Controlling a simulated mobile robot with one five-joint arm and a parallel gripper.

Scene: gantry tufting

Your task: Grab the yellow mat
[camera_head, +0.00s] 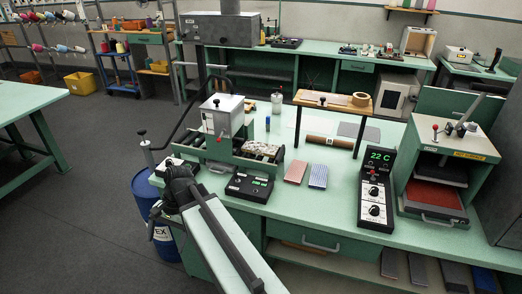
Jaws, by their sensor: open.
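I cannot make out a yellow mat anywhere in this view. On the green bench lie a small red-pink pad (296,171) and a small blue pad (318,177), side by side. A dark grey flat sheet (358,131) lies farther back, and a pale sheet (306,119) lies left of it, partly behind a wooden stand. My arm reaches up from the bottom edge to a black joint left of the bench's front corner. I cannot pick out my gripper's jaws in the picture.
A control box reading 22 C (376,188) and a press with a red pad (432,197) stand at the right. A roller machine (230,145) stands at the left, beside a blue drum (155,215). A brown roll (329,141) lies mid-bench.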

